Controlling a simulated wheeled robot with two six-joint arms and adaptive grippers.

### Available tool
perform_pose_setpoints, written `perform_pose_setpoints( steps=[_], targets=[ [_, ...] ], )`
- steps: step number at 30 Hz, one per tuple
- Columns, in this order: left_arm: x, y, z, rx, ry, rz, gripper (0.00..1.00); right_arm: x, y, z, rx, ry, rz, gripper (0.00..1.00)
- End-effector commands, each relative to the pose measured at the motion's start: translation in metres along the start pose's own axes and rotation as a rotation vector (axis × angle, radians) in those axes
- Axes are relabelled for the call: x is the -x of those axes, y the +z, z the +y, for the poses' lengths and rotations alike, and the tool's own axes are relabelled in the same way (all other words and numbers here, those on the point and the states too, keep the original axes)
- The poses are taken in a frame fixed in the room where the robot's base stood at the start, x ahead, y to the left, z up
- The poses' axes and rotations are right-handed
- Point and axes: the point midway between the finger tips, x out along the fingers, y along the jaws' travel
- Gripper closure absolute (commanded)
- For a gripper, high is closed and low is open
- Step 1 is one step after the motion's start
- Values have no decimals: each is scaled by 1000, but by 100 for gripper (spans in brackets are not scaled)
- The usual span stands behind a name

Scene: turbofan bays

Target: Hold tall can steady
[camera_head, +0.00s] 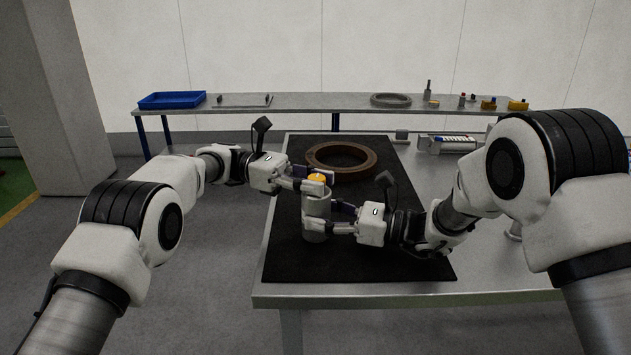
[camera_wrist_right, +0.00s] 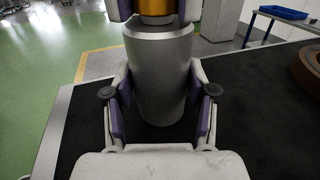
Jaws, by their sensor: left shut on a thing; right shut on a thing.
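The tall can (camera_head: 315,208) is a grey metal cylinder, upright on the black mat (camera_head: 300,262). My right gripper (camera_head: 328,220) is shut around its body from the right. In the right wrist view the can (camera_wrist_right: 158,75) fills the gap between the purple-padded fingers of the right gripper (camera_wrist_right: 160,98). A yellow-orange cap (camera_head: 317,178) is at the can's top; it also shows in the right wrist view (camera_wrist_right: 156,8). My left gripper (camera_head: 314,181) is shut on the cap, its fingers on either side. Whether the cap is seated or only touching the rim is hard to tell.
A large brown ring (camera_head: 341,158) lies on the mat behind the can. The back bench (camera_head: 300,103) carries a blue tray (camera_head: 172,100), a grey ring (camera_head: 390,100) and several small parts. The mat's front is clear.

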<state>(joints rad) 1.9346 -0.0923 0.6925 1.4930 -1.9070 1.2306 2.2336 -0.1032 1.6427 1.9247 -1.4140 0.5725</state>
Motion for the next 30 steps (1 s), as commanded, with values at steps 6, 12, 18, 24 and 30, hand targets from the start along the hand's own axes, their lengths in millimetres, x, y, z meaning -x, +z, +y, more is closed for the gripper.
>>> perform_pose_setpoints(
  steps=[6,12,18,24,30],
  targets=[
    [-1,0,-1,-1,-58,4,100,-1,-1,2,1,4,4,83],
    [-1,0,-2,0,-60,5,100,-1,-1,1,0,3,4,83],
    [-1,0,-2,-1,-59,5,40,0,-1,1,0,2,3,83],
    [-1,0,-2,-1,-58,5,40,0,-1,1,0,2,3,83],
    [-1,14,-2,-4,-57,6,40,0,-1,1,0,2,2,83]
  ],
)
